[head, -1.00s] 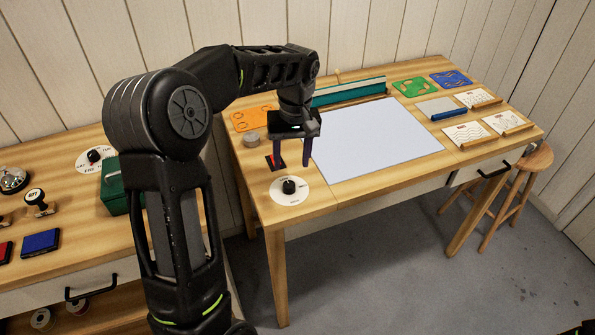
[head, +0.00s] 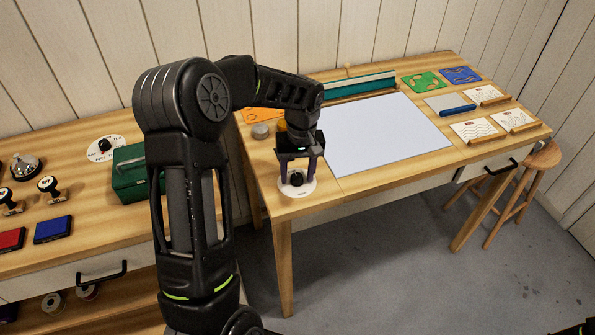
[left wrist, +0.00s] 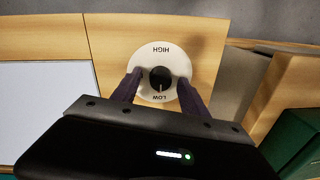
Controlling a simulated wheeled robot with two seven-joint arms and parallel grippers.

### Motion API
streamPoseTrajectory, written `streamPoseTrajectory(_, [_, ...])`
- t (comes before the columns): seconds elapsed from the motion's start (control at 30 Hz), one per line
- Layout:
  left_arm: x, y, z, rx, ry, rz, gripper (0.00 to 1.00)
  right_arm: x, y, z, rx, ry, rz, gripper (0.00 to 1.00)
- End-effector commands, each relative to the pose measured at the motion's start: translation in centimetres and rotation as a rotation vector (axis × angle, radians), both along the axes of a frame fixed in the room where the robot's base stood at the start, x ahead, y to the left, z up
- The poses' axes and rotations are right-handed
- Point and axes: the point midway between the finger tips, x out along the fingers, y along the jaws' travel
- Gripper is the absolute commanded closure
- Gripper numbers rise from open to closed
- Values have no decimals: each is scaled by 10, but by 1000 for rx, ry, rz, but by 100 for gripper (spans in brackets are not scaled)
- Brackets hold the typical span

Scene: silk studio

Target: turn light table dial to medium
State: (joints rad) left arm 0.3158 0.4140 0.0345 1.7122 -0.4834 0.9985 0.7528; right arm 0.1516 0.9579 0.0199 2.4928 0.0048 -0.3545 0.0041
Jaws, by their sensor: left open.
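The light table dial is a black knob (head: 297,179) on a round white plate (head: 298,191) at the front left corner of the right-hand table. In the left wrist view the knob (left wrist: 161,78) has a white mark pointing at LOW; HIGH is printed on the opposite side of the plate (left wrist: 160,52). My left gripper (head: 298,176) points down over the dial. Its dark fingers (left wrist: 160,88) are open, one on each side of the knob; I cannot tell whether they touch it. The pale light panel (head: 385,135) lies right of the dial. My right gripper is not visible.
A grey round object (head: 260,131) and an orange card (head: 258,114) lie behind the dial. A teal rack (head: 350,88) stands behind the panel. On the left table are a similar dial (head: 104,148) and a green box (head: 130,180). The table's front edge is close to the dial.

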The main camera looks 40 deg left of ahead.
Motion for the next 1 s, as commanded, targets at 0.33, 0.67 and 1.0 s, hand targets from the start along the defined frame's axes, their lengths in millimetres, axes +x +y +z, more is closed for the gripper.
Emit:
streamPoseTrajectory(0.33, [0,0,0,0,0,0,60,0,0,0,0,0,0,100])
streamPoseTrajectory(0.67, [0,0,0,1,-1,0,87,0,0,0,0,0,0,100])
streamPoseTrajectory(1.0, [0,0,0,1,-1,0,100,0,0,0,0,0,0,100])
